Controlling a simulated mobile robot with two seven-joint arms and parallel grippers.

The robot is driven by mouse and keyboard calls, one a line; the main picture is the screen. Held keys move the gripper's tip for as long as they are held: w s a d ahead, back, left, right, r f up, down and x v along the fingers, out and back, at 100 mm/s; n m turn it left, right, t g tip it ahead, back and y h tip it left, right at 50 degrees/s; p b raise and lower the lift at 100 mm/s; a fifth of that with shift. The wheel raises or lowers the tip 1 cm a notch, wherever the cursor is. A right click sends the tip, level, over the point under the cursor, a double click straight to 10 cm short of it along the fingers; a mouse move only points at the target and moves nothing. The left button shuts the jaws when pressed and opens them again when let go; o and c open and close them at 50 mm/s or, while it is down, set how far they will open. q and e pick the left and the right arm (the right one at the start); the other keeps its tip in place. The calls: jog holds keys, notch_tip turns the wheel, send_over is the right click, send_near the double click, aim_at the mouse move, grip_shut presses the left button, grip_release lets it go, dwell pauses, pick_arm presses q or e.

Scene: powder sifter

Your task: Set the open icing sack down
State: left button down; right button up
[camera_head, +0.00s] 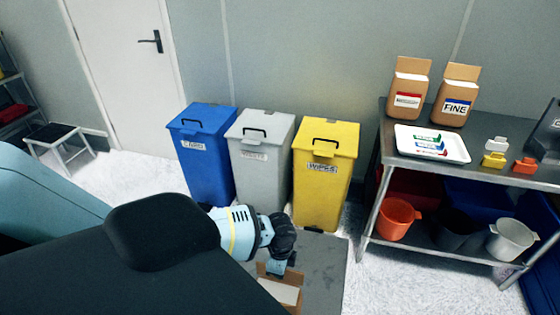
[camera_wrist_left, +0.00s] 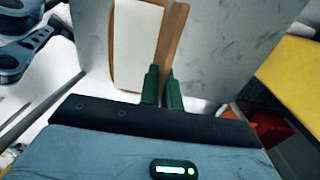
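The open icing sack (camera_head: 282,290) is a brown paper bag filled with white powder, at the bottom centre of the head view and partly cut off by the frame edge. It also shows in the left wrist view (camera_wrist_left: 138,45), its white top facing the camera. My left gripper (camera_head: 277,268) is at the sack's raised brown flap. In the left wrist view its green fingers (camera_wrist_left: 162,88) are close together with the flap between them. I cannot tell whether the sack's base touches the surface below. My right gripper is not in view.
Blue (camera_head: 203,155), grey (camera_head: 260,160) and yellow (camera_head: 323,180) bins stand behind the grey floor area (camera_head: 325,262). A metal table (camera_head: 376,165) at right holds two brown sacks (camera_head: 408,90) (camera_head: 456,97) and a white tray (camera_head: 405,142). Buckets (camera_head: 397,220) sit on its lower shelf.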

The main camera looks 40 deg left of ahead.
pick_arm(q)
jog(key=shift+w, duration=0.1)
jog(key=c, duration=1.6)
grip_release()
jog(key=shift+f, duration=0.1)
